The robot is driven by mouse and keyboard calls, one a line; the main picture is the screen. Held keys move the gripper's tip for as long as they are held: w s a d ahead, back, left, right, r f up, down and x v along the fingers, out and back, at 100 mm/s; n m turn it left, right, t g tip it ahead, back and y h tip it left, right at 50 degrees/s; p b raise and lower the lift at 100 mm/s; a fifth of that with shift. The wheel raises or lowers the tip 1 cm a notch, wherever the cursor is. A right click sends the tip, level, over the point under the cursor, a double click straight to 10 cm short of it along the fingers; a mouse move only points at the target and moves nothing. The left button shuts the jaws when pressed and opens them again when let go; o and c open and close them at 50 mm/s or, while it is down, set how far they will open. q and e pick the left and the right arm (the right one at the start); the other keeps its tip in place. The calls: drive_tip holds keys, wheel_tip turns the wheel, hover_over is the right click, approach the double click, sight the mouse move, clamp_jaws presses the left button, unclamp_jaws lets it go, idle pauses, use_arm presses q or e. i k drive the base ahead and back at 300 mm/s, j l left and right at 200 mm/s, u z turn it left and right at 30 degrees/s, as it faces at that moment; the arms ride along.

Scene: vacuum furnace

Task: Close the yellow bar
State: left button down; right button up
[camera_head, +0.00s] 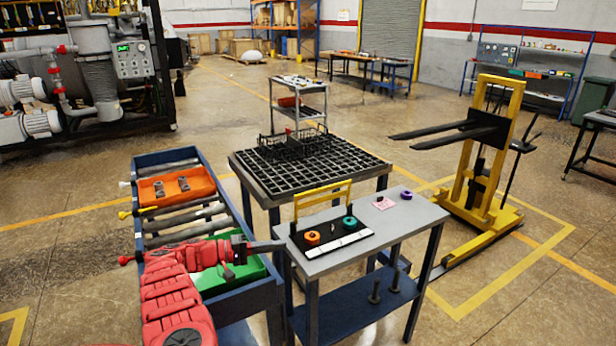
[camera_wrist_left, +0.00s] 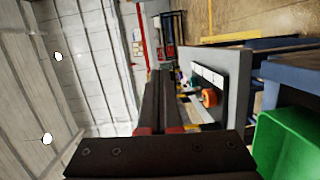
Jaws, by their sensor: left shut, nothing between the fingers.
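The yellow bar (camera_head: 322,189) stands raised like a hoop at the back of a black panel (camera_head: 325,233) on a small grey table (camera_head: 412,217). An orange ring (camera_head: 312,238) and a teal ring (camera_head: 350,222) sit on the panel, with a white strip in front. My left gripper (camera_head: 280,245) is shut and empty at the left edge of this table, left of the panel and apart from the bar. Its closed fingers also show in the left wrist view (camera_wrist_left: 160,88), where the orange ring (camera_wrist_left: 209,97) is right of them. My right gripper is out of view.
A blue roller conveyor (camera_head: 181,156) with an orange tray (camera_head: 177,187) and a green tray (camera_head: 218,279) stands at the left. A black grid table (camera_head: 345,150) is behind the small table. A yellow lift truck (camera_head: 480,185) stands at the right.

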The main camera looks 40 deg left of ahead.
sight(320, 186)
drive_tip(key=i+j, duration=0.4)
drive_tip(key=j, duration=0.15)
drive_tip(key=i+j, duration=0.45)
drive_tip(key=j, duration=0.1)
